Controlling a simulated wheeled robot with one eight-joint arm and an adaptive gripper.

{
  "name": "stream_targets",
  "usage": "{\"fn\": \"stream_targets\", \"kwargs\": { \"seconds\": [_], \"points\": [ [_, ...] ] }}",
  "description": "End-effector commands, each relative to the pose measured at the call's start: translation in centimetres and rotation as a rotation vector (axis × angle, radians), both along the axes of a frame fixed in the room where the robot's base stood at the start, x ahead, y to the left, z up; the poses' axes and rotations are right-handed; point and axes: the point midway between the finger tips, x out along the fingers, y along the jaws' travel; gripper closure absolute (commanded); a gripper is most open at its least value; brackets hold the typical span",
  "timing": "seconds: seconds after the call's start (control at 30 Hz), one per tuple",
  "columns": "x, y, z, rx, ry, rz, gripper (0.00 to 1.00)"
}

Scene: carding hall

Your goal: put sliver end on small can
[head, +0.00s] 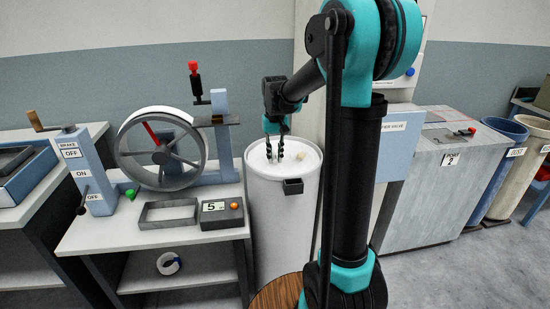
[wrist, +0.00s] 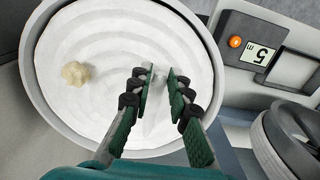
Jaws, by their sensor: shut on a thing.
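A tall white can (head: 284,225) stands right of the bench, filled to near its rim with coiled white sliver (wrist: 110,35). My gripper (head: 275,158) points down at the middle of the can's top. In the wrist view its fingers (wrist: 160,75) are nearly together on a thin white sliver end (wrist: 155,95), which blends into the white coils behind it. A small cream fibre tuft (wrist: 75,74) lies on the coils apart from the fingers. I cannot tell whether this can is the small one.
A bench (head: 150,235) left of the can carries a spoked wheel (head: 160,148), a shallow metal tray (head: 168,213) and a display box (head: 221,211) reading 5. Blue (head: 497,165) and cream (head: 522,170) bins stand at the far right, past a grey cabinet (head: 430,190).

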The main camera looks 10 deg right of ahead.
Motion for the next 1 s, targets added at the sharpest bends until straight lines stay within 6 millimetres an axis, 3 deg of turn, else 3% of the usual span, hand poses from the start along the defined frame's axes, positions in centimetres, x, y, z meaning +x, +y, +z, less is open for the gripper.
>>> {"fn": "stream_targets", "kwargs": {
  "seconds": [0.47, 0.5, 0.63, 1.0],
  "points": [
    [0.00, 0.00, -1.14, 0.000, 0.000, 0.000, 1.00],
    [-0.01, 0.00, -1.10, 0.000, 0.000, 0.000, 0.77],
    [-0.01, 0.00, -1.08, 0.000, 0.000, 0.000, 0.61],
    [-0.02, 0.00, -0.63, 0.000, 0.000, 0.000, 0.61]
  ]
}}
